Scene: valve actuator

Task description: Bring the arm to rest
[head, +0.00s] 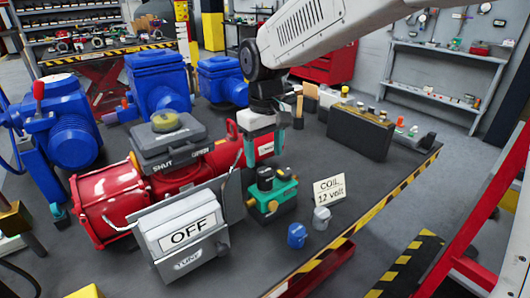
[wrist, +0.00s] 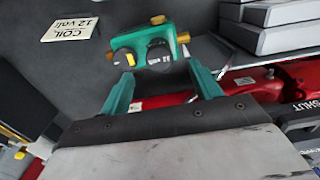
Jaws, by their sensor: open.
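My gripper (wrist: 163,88) shows in the wrist view with its two teal fingers spread apart and nothing between the tips. In the head view my gripper (head: 260,150) points down at the end of my white arm, beside the red actuator body (head: 195,170) and above and behind the green solenoid valve (head: 273,193). The green valve also shows in the wrist view (wrist: 165,42), ahead of the open fingers. Whether a finger touches the red body is hard to tell.
A grey box marked OFF (head: 190,235) stands in front of the red actuator. A coil card (head: 329,190), a blue cap (head: 297,235) and a grey cap (head: 321,218) lie to the right. A dark case (head: 358,132) stands farther back. Blue valves (head: 157,82) stand behind.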

